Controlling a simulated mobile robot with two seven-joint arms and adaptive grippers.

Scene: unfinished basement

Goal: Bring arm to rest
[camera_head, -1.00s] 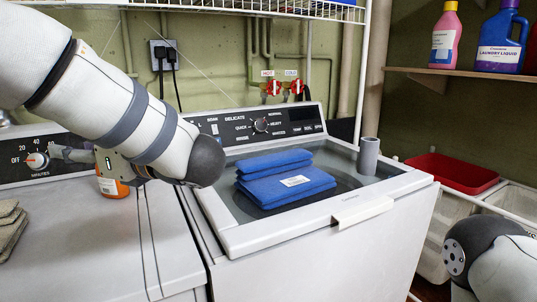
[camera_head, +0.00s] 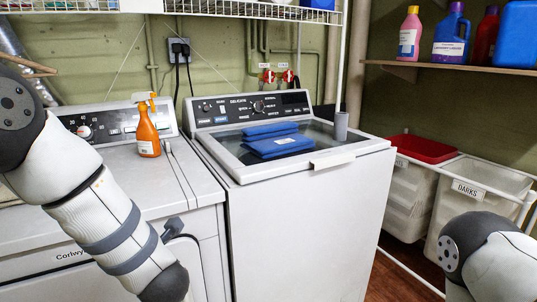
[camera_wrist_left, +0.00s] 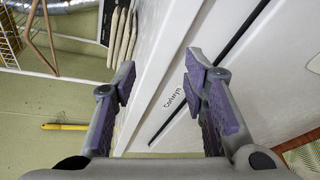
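My left arm (camera_head: 105,215) comes in from the left in the head view and slopes down in front of the white dryer (camera_head: 30,240). Its gripper is not clearly visible there. In the left wrist view my left gripper (camera_wrist_left: 158,82) is open, with two purple-padded fingers apart and nothing between them. The dryer's front, with its lettering, shows beyond the fingers. My right arm (camera_head: 490,255) shows only in part at the lower right; its gripper is out of view. An orange spray bottle (camera_head: 148,135) stands upright on the dryer top, apart from my left arm.
A washer (camera_head: 300,225) stands right of the dryer, with folded blue cloths (camera_head: 275,142) and a grey cup (camera_head: 341,126) on top. Hampers (camera_head: 410,195) and a red tray (camera_head: 422,149) are at the right. A shelf (camera_head: 455,68) holds several bottles.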

